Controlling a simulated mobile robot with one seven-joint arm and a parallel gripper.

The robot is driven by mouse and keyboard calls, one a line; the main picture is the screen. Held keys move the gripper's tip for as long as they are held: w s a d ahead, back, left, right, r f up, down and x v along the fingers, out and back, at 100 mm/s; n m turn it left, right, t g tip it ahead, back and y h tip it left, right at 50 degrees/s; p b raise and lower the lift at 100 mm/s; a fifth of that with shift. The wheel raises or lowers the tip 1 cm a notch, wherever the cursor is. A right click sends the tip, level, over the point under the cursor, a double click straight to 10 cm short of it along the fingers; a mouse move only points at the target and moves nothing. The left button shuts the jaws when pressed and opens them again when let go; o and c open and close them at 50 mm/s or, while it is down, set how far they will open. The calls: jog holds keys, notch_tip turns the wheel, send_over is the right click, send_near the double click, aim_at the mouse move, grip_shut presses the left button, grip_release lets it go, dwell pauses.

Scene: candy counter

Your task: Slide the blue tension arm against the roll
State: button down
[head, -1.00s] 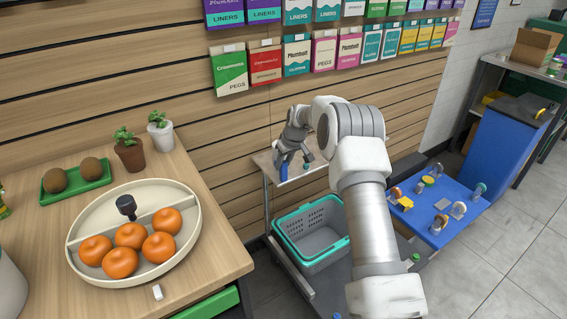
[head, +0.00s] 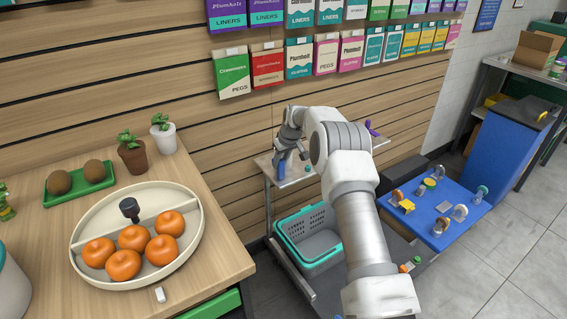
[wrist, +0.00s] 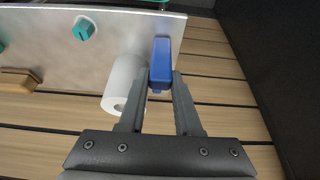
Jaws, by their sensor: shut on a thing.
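The blue tension arm (wrist: 161,64) is between my gripper's fingertips (wrist: 160,78) in the wrist view, at the edge of a grey metal top. My gripper is shut on it. The white roll (wrist: 123,84) lies just left of the blue arm, its hollow end facing the camera. My left finger is beside the roll; I cannot tell whether the blue arm touches it. In the head view my gripper (head: 281,172) and the blue arm (head: 281,164) are small above the cart's top shelf (head: 300,183). The roll is not clear there.
Teal blocks (wrist: 83,28) and a wooden piece (wrist: 17,80) are on the metal top. A slatted wall is close behind the cart. A teal-rimmed basket (head: 312,232) sits below. A blue table (head: 430,225) with small parts is to the right, a wooden counter (head: 215,245) to the left.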

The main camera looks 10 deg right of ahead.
jog(key=shift+w, duration=0.2)
jog(key=c, duration=0.6)
grip_release()
jog(key=p+v, duration=0.3)
jog(key=v, duration=1.4)
jog(key=shift+s+r, duration=0.15)
jog(key=shift+s, duration=0.05)
jog(key=shift+a, duration=0.1)
